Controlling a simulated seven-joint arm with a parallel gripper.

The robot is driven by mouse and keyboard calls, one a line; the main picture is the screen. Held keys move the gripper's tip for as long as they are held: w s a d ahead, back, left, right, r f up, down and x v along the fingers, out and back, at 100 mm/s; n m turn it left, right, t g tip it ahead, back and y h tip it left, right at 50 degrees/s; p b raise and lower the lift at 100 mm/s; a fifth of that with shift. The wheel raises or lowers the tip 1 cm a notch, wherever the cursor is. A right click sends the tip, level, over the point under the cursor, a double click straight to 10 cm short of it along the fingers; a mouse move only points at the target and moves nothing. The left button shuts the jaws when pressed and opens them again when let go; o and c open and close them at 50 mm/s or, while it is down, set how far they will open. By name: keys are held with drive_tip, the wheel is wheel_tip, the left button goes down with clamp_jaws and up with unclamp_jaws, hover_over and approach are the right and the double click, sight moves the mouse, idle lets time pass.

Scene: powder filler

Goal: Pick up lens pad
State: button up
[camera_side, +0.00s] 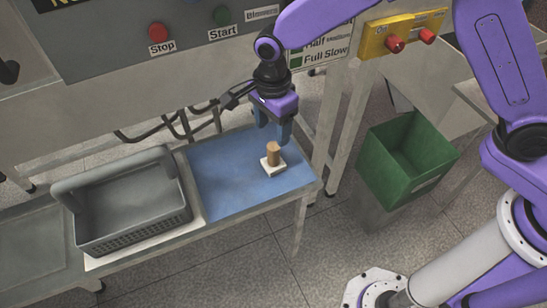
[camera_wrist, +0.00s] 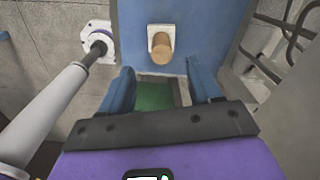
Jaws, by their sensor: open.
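The lens pad looks to be the small white square base with an upright tan cylinder on it. Its white base (camera_side: 273,166) and tan cylinder (camera_side: 273,152) stand on the blue mat (camera_side: 225,185). In the wrist view the tan cylinder (camera_wrist: 162,47) is ahead of my fingers, near the picture's middle. My gripper (camera_side: 272,130) is above the mat, over and slightly behind the pad, apart from it. In the wrist view my gripper (camera_wrist: 160,88) has its two blue fingers spread with nothing between them.
A grey basket (camera_side: 130,205) with a handle stands left of the mat. A green bin (camera_side: 407,158) is on the right. The machine panel with stop button (camera_side: 157,33) and start button (camera_side: 221,15) is behind. Table legs and bent metal bars are near the mat's back edge.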

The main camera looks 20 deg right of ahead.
sight(273, 146)
wheel_tip(273, 146, down, 10)
drive_tip(key=shift+w+d+r, duration=0.1)
idle(0.4)
drive_tip(key=c, duration=1.1)
